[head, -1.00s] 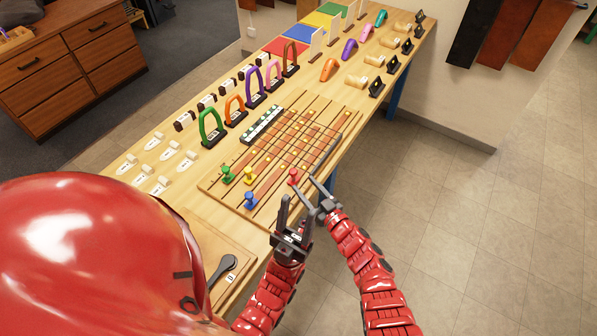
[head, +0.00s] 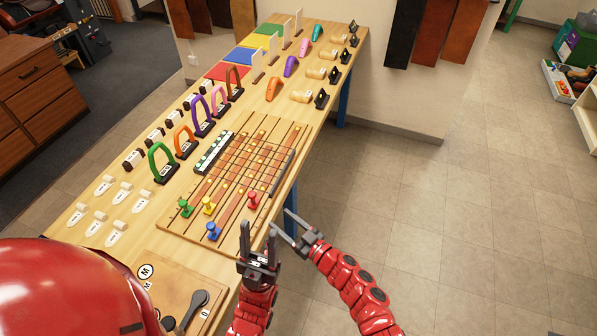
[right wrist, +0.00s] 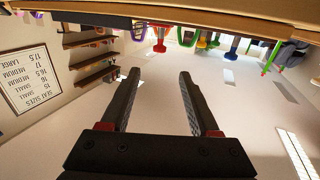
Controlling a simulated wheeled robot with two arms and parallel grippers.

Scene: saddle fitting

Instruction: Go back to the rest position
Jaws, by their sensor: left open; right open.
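My left gripper (head: 259,238) is open and empty, its fingers pointing up the picture at the near edge of the table. My right gripper (head: 286,222) is open and empty, just off the table's right edge, over the floor. In the right wrist view its two fingers (right wrist: 157,95) stand wide apart with nothing between them. The slotted wooden board (head: 240,175) lies on the table beyond the grippers. Red (head: 252,201), blue (head: 213,232), yellow (head: 208,206) and green (head: 185,208) pegs stand on its near part, apart from both grippers.
The long wooden table (head: 140,228) carries coloured arches, such as the green arch (head: 162,163), and white tags (head: 116,234). A board with a dark spoon-shaped tool (head: 195,305) lies at the near end. The floor (head: 430,220) to the right is clear.

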